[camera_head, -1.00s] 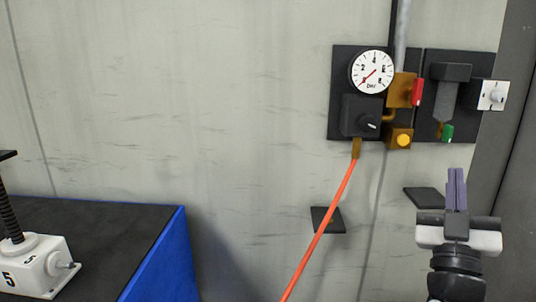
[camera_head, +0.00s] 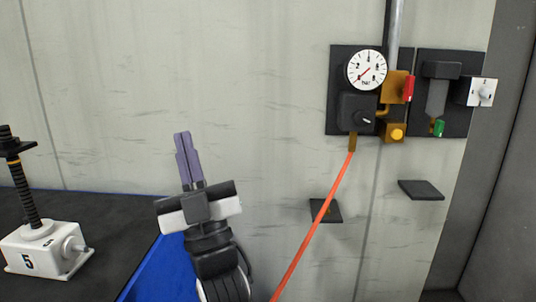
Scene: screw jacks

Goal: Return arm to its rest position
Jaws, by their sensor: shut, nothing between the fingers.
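My gripper (camera_head: 183,140) is shut and empty, its two purple fingers together and pointing up. It stands in front of the wall, left of the orange hose and in front of the right edge of the blue-sided bench. My arm runs down from it out of the bottom of the picture. Nothing touches the fingers.
A screw jack (camera_head: 45,249) marked 5 stands on the black-topped bench (camera_head: 110,215) at left. A pressure gauge (camera_head: 367,70) and valves are on the wall panel at right. An orange hose (camera_head: 315,225) hangs below. Two dark plates are on the wall.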

